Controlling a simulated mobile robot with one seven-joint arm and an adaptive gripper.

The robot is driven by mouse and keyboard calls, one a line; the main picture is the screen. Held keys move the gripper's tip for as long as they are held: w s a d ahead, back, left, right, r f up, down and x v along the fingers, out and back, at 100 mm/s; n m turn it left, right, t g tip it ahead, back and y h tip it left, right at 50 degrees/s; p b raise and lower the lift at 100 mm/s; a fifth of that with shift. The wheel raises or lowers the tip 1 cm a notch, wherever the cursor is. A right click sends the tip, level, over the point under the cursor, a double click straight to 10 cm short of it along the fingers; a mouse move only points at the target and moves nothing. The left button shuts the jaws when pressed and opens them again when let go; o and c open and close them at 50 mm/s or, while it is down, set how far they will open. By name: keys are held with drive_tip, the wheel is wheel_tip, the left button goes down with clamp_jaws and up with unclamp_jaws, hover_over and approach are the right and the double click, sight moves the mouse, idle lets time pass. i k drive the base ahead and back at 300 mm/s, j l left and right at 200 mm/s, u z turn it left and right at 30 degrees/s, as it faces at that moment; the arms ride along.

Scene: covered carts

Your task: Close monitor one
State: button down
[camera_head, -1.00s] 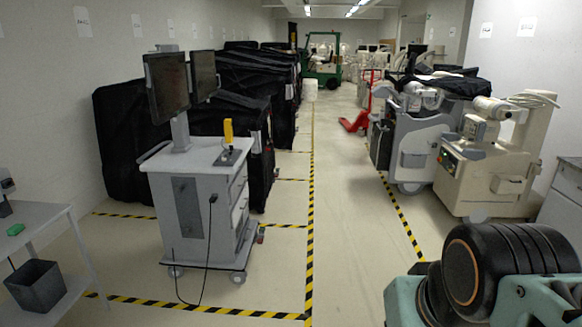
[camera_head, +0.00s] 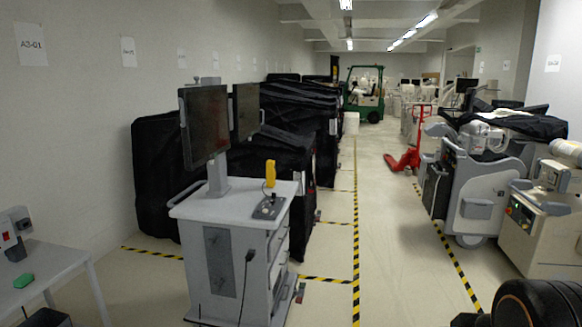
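Two dark flat monitors stand on a grey-white cart (camera_head: 235,208) left of centre. The front-left monitor (camera_head: 206,125) is larger in view, on a short grey post, its dark screen facing right and toward me. The second monitor (camera_head: 246,110) stands just behind it to the right, partly hidden by it. The two panels are angled and apart at their right sides. I cannot tell which is monitor one. My gripper is not in view; only a dark round part of my own arm shows at the bottom right corner.
A yellow handheld device (camera_head: 270,173) stands on the cart top. Black-covered carts (camera_head: 300,110) stand behind it. A white table (camera_head: 50,270) is at lower left. Medical machines (camera_head: 480,195) and a red pallet jack (camera_head: 403,160) are on the right. The taped aisle between is clear.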

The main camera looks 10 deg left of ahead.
sight(205, 113)
drive_tip(key=i+j, duration=0.7)
drive_tip(key=j, duration=0.3)
drive_tip(key=i+j, duration=0.15)
drive_tip(key=j, duration=0.3)
drive_tip(key=i+j, duration=0.1)
drive_tip(key=j, duration=0.3)
drive_tip(key=i+j, duration=0.15)
drive_tip(key=j, duration=0.25)
drive_tip(key=j+u, duration=0.05)
